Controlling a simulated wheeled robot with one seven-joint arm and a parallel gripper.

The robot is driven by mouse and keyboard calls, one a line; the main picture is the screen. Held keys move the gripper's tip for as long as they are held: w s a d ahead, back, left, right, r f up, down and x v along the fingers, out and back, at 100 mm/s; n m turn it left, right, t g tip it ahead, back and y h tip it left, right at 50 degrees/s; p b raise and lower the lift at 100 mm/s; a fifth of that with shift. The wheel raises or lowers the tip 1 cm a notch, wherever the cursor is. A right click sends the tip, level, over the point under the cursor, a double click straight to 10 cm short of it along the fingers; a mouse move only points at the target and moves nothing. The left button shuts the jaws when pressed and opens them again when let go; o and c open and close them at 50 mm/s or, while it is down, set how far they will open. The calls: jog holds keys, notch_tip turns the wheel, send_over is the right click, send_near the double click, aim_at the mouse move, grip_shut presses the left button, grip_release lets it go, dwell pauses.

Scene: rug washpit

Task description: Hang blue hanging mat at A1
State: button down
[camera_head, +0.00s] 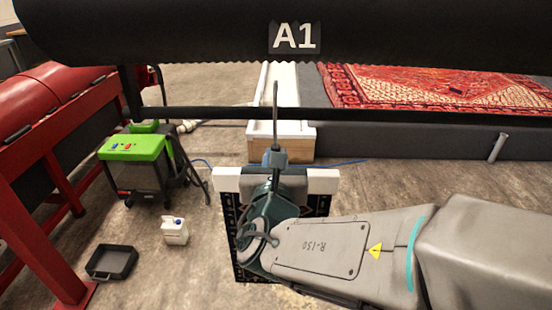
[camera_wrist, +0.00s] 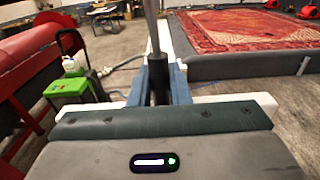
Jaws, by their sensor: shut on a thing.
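The blue hanging mat (camera_head: 241,262) is dark with a patterned border and hangs below a white crossbar (camera_head: 322,181), mostly hidden behind my arm. A thin grey rod (camera_head: 276,105) rises upright from the middle of the crossbar. My gripper (camera_head: 276,158) is shut on the mat's hanger at the foot of this rod. In the wrist view the jaws (camera_wrist: 160,85) close around a dark grip on the rod, with the white bar showing on both sides. The A1 label (camera_head: 296,37) is on a black rail (camera_head: 190,30) across the top. The rod's upper end appears just below the label, apart from it as far as I can tell.
A thinner black bar (camera_head: 400,115) runs below the rail. A red machine (camera_head: 40,110) stands at left, with a green-topped unit (camera_head: 137,148), a white canister (camera_head: 174,231) and a black tray (camera_head: 111,262) on the floor. A red rug (camera_head: 420,87) lies behind a low grey wall.

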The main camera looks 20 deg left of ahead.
jog(key=shift+f+b, duration=1.75)
jog(key=shift+b, duration=0.1)
jog(key=c, duration=1.3)
grip_release()
jog(key=shift+c, duration=0.2)
jog(key=shift+o, duration=0.3)
jog(key=shift+f, duration=0.1)
jog(key=shift+s, duration=0.1)
